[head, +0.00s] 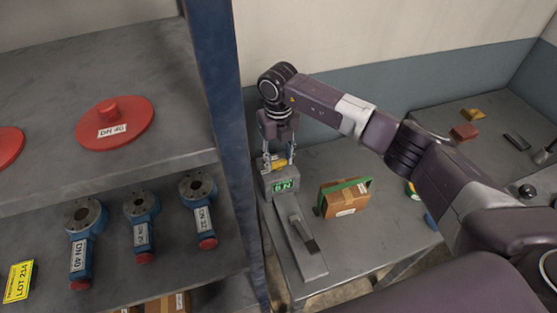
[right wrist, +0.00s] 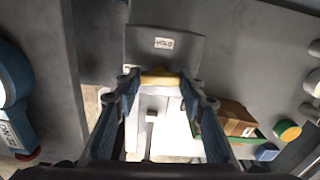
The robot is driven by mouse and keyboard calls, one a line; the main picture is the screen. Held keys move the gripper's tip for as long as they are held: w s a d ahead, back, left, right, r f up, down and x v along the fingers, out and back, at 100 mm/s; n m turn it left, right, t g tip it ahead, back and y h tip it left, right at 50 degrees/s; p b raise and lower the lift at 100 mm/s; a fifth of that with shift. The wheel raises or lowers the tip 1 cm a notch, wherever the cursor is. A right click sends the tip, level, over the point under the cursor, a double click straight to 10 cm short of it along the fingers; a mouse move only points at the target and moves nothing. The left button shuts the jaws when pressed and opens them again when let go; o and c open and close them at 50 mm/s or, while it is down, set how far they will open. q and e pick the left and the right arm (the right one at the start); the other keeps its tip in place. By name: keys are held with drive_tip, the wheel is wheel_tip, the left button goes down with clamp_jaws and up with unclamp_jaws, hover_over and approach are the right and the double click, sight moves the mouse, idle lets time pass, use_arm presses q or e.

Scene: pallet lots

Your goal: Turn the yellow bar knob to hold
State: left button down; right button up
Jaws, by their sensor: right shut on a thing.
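The yellow bar knob (head: 278,165) sits on top of a small grey box (head: 268,184) on the bench, beside the blue shelf post. My right gripper (head: 278,158) comes down over the box from above and is shut on the knob. In the right wrist view the yellow knob (right wrist: 160,78) lies crosswise between the two fingertips of the gripper (right wrist: 161,80). A white label reading HOLD (right wrist: 164,43) is on the grey plate just beyond the knob. My left gripper is not in view.
The box has a lit green display (head: 284,186). A grey lever device (head: 300,240) lies in front of it. A shelf with blue valves (head: 140,215) and red discs (head: 112,125) fills the left.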

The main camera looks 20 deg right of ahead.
sight(279, 162)
drive_tip(key=n+b, duration=0.8)
drive_tip(key=b, duration=0.1)
drive_tip(key=shift+w+f+n, duration=0.1)
drive_tip(key=shift+f+n, duration=0.05)
drive_tip(key=shift+n, duration=0.15)
drive_tip(key=n+b, duration=0.3)
drive_tip(key=shift+n, duration=0.3)
drive_tip(key=n+b, duration=0.1)
drive_tip(key=n, duration=0.1)
drive_tip(key=n+b, duration=0.1)
drive_tip(key=n, duration=0.1)
drive_tip(key=shift+r+n, duration=0.2)
drive_tip(key=shift+n, duration=0.1)
drive_tip(key=o, duration=1.2)
drive_tip(key=shift+c, duration=0.2)
wheel_tip(279, 162, up, 12)
